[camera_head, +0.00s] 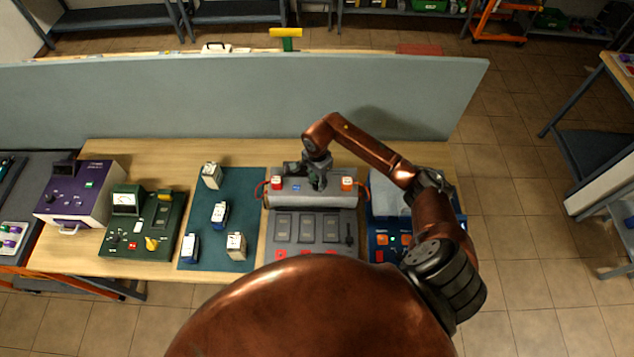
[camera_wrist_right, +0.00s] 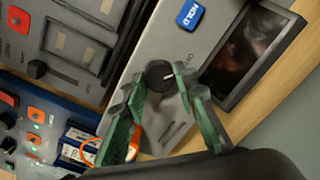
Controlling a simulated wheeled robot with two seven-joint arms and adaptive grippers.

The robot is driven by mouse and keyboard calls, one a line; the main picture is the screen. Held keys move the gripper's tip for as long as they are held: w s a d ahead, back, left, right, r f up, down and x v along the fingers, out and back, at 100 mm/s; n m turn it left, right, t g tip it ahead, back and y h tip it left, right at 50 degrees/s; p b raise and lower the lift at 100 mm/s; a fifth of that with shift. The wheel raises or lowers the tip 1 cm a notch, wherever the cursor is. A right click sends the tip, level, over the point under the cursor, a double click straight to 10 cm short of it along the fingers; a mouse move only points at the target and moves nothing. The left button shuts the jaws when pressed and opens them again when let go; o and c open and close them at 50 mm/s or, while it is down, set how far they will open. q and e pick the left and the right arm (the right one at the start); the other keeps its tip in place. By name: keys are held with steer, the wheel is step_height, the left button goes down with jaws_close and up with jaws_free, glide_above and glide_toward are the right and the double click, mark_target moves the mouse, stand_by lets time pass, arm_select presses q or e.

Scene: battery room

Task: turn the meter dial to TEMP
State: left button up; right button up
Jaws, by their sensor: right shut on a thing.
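The meter (camera_head: 335,199) is a grey unit lying on the bench, with a blue HOLD button (camera_wrist_right: 190,14) and a dark screen (camera_wrist_right: 250,52). Its black round dial (camera_wrist_right: 159,75) has a white pointer mark, aimed to the right in the right wrist view. My right gripper (camera_wrist_right: 158,78) has its two green-padded fingers on either side of the dial, shut on it. In the head view my right gripper (camera_head: 318,184) comes down over the meter and hides the dial. The small print around the dial is too blurred to read. My left gripper is in neither view.
A grey panel with dark slots (camera_head: 305,228) lies in front of the meter. A blue unit (camera_head: 378,240) is close on the right. A teal mat (camera_head: 215,250) with several batteries and a green tester (camera_head: 150,240) are on the left. A grey partition (camera_head: 230,100) stands behind.

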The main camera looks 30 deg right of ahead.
steer(key=shift+f+m+b, duration=0.1)
steer(key=shift+m+b, duration=0.4)
steer(key=shift+b, duration=0.25)
steer(key=m+b, duration=0.2)
steer(key=shift+d+b, duration=0.1)
steer(key=shift+b, duration=0.2)
steer(key=m+b, duration=0.1)
steer(key=m, duration=0.2)
steer(key=shift+b, duration=0.3)
steer(key=m+b, duration=0.1)
steer(key=m, duration=0.2)
steer(key=shift+m+b, duration=0.3)
steer(key=shift+b, duration=0.05)
steer(key=m+b, duration=0.1)
steer(key=m, duration=0.1)
steer(key=shift+m, duration=0.3)
steer(key=m+b, duration=0.1)
steer(key=m, duration=0.2)
steer(key=shift+m, duration=0.3)
steer(key=m, duration=0.3)
steer(key=shift+b, duration=0.3)
steer(key=shift+w+r+m, duration=0.1)
steer(key=shift+r+m, duration=0.1)
steer(key=shift+m, duration=1.2)
